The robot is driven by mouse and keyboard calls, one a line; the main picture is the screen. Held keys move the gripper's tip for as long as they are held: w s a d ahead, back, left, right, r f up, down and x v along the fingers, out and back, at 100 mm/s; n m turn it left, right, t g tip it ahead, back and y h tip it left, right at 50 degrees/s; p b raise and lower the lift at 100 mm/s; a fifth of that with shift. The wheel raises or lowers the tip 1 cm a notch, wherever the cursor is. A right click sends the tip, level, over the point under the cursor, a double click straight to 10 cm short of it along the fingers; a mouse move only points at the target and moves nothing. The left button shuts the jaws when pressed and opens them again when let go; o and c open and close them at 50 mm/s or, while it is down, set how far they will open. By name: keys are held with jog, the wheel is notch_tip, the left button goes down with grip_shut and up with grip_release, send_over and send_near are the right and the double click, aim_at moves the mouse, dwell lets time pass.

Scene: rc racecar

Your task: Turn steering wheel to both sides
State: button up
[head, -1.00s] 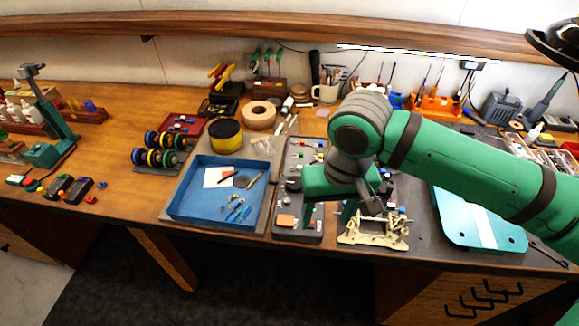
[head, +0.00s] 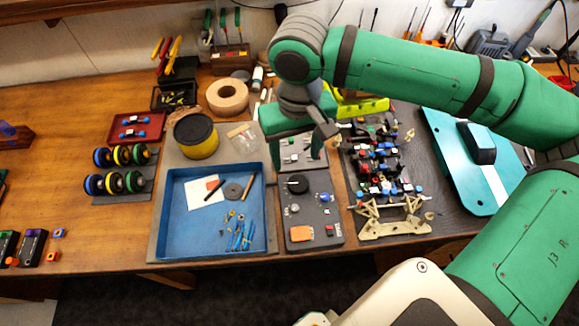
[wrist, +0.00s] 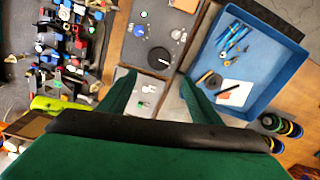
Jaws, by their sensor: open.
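The racecar chassis (head: 376,170), crowded with black, red and blue parts, lies to the right of the tray, with a beige front frame (head: 395,228). My gripper (head: 298,158) is open and empty above the tray, pointing down behind the disc. In the wrist view its green fingers (wrist: 155,88) are spread, with the disc beyond them.
A blue tray (head: 170,215) with tools and paper is on the left. A yellow-black tin (head: 195,137) and a tape roll (head: 228,97) stand behind it. A teal panel (head: 455,135) lies on the right and a lime-green item (head: 362,107) behind the chassis.

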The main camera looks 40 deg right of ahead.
aim_at(297, 181)
jog(key=f, duration=0.8)
jog(key=shift+s+d+f, duration=0.1)
jog(key=shift+s+f, duration=0.05)
jog(key=shift+s, duration=0.25)
jog(key=shift+f, duration=0.65)
jog(key=shift+w, duration=0.1)
jog(key=shift+c, duration=0.2)
jog(key=c, duration=1)
